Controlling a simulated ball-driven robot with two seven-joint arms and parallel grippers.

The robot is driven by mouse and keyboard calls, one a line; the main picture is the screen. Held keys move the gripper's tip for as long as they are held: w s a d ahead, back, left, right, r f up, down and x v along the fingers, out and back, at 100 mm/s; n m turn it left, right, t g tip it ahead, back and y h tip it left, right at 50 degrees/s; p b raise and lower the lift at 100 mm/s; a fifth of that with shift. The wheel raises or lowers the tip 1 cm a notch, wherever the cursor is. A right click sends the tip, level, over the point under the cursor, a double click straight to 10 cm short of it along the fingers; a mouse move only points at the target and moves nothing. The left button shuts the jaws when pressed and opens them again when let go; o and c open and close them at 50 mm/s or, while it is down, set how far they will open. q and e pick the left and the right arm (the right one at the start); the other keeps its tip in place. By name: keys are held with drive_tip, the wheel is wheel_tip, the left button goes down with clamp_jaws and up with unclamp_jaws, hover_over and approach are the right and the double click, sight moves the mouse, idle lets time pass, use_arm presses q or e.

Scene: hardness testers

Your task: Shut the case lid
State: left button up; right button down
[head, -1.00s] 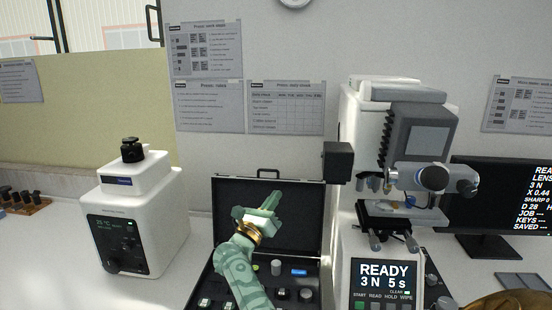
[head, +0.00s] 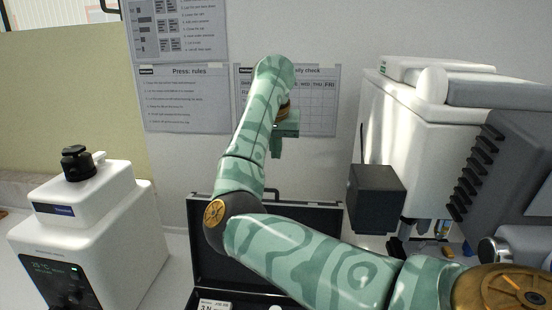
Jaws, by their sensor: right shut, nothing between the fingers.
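The black case stands open on the bench, its lid (head: 318,217) raised upright near the wall. My right arm crosses in front of the lid and hides much of it and of the case base. My right gripper (head: 277,148) is shut and empty. It shows above the lid's top edge, in front of the wall posters, partly hidden behind my own wrist. I cannot tell whether it touches the lid. A pale label (head: 214,305) shows in the case base at the bottom edge. My left gripper is out of view.
A white instrument with a black knob (head: 85,205) stands left of the case. A large white and grey tester (head: 420,130) with a black block (head: 376,198) stands close on the right. Some bench between the left instrument and the case is clear.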

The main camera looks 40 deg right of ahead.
drive_tip(key=b+x, duration=0.2)
drive_tip(key=x, duration=0.7)
drive_tip(key=s+a, duration=0.1)
drive_tip(key=s+a+p, duration=0.2)
drive_tip(key=shift+a+r, duration=0.15)
drive_tip(key=shift+r, duration=0.15)
drive_tip(key=shift+w+f, duration=0.1)
drive_tip(key=shift+f, duration=0.05)
